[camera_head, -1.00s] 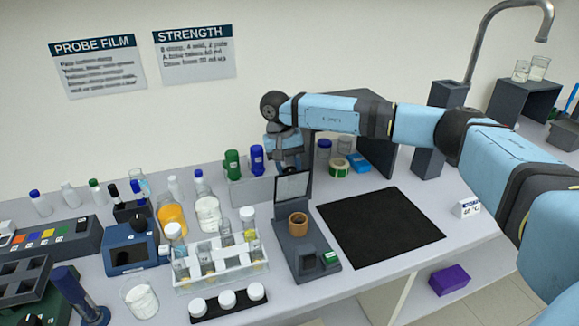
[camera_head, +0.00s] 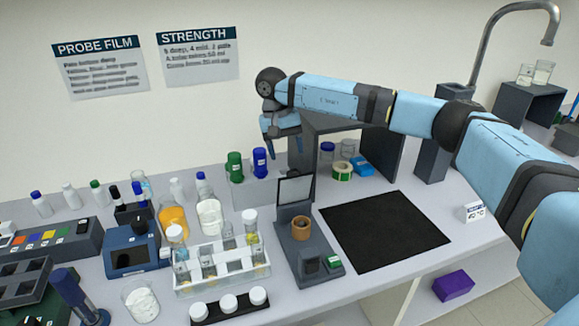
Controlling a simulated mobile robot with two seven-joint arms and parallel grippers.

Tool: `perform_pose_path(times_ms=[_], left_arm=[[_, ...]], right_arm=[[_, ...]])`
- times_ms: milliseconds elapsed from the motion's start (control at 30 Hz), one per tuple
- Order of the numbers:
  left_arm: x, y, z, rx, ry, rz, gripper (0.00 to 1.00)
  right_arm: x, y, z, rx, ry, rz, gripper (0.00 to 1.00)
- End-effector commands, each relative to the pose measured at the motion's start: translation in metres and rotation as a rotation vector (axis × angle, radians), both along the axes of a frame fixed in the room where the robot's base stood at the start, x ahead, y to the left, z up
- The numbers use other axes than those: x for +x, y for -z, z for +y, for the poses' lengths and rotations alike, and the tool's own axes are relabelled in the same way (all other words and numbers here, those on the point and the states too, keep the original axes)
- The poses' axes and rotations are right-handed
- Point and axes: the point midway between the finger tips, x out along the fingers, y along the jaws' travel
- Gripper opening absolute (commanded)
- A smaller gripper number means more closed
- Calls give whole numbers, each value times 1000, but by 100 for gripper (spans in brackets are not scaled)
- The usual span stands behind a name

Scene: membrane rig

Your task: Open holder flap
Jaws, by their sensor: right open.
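The holder (camera_head: 310,243) is a dark grey stand on the bench, left of the black mat. Its flap (camera_head: 295,190), a dark-framed pale panel, stands upright at the back of the holder. A copper-brown ring-shaped cup (camera_head: 300,228) sits on the holder in front of the flap. My right gripper (camera_head: 283,150) points down behind and above the flap, apart from it, with its jaws open and nothing seen between them. My left gripper is not in view.
A black mat (camera_head: 383,231) lies right of the holder. A clear rack (camera_head: 222,268) with vials stands to its left. Green (camera_head: 234,166) and blue (camera_head: 259,161) capped bottles stand close to my right gripper. A grey shelf (camera_head: 382,150) stands behind the mat.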

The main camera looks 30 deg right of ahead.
Motion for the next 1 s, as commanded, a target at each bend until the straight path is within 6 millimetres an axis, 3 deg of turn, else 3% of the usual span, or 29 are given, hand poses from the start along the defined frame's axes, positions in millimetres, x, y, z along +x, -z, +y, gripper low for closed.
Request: perform_pose_path(times_ms=[200, 400, 1000], left_arm=[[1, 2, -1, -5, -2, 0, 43], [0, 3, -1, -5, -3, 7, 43], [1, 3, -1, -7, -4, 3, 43]], right_arm=[[10, -45, 6, 0, -1, -2, 62], [14, -68, 8, 0, 0, 0, 62], [15, -72, 8, 0, -1, 1, 62]])
